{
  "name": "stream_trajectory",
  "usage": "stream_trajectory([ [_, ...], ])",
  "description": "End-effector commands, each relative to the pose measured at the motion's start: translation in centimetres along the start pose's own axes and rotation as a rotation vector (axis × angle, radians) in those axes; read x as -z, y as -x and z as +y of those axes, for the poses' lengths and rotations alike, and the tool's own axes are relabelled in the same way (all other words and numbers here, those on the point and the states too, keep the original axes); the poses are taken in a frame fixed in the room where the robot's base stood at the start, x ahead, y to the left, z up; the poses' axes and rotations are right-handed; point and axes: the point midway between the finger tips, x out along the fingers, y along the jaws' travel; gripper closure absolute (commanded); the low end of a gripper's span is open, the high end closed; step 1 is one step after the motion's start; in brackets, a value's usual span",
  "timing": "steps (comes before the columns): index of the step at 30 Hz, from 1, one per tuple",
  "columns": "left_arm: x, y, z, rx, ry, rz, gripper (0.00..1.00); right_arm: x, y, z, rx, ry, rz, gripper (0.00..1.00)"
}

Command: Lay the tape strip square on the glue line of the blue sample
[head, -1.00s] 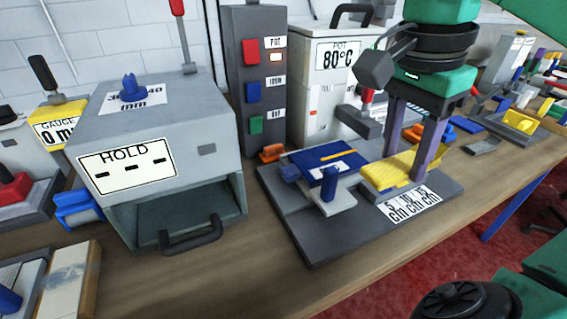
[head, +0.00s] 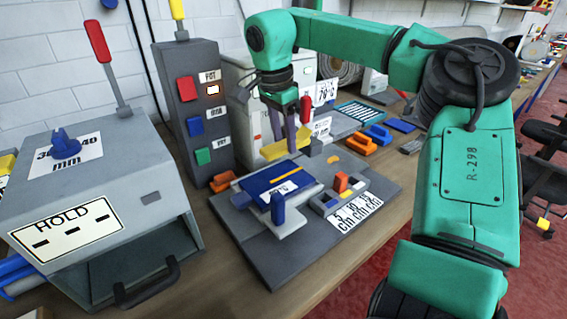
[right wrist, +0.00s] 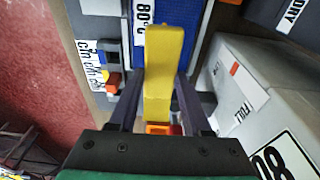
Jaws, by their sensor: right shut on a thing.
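The blue sample (head: 262,182) lies flat on the dark grey fixture base, with a thin yellow-orange line (head: 292,172) running across it. My right gripper (head: 292,140) is shut on a yellow piece (head: 283,149) and holds it above the far edge of the sample. In the right wrist view the yellow piece (right wrist: 164,60) is long and sits between the two dark fingers, in front of the blue sample (right wrist: 205,30). I cannot make out a separate tape strip. A small orange-yellow patch (head: 333,160) lies at the base's far right. My left gripper is out of view.
A blue upright peg (head: 278,208) stands at the sample's near edge. A tray with small coloured blocks (head: 342,183) is to its right. The HOLD box (head: 110,200) is at left, the button tower (head: 193,110) behind, and the pot box (head: 240,75) close behind the gripper.

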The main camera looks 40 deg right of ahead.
Motion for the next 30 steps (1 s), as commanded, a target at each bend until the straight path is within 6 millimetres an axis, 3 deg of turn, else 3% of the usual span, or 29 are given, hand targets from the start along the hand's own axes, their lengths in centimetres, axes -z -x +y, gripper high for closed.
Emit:
stream_trajectory([
  [8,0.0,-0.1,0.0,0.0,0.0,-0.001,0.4,-0.6,-3.8,0.1,-0.003,0.001,-0.001,1.0],
  [13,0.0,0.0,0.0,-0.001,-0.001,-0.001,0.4,-1.1,-7.2,0.1,-0.004,0.002,-0.002,1.0],
  [15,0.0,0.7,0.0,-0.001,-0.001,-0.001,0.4,-1.1,-7.5,-0.2,-0.003,-0.001,-0.001,1.0],
  [25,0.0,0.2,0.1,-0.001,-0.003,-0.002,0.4,-1.1,-8.2,-0.3,-0.001,-0.002,0.001,1.0],
  [26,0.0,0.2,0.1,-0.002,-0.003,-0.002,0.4,-1.1,-8.2,-0.3,-0.001,-0.002,0.001,0.48],
  [28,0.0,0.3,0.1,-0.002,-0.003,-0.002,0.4,-1.1,-8.1,-0.3,0.0,-0.002,0.0,0.21],
  [30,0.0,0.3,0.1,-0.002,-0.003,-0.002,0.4,-1.1,-8.1,-0.3,-0.001,-0.002,0.0,0.21],
])
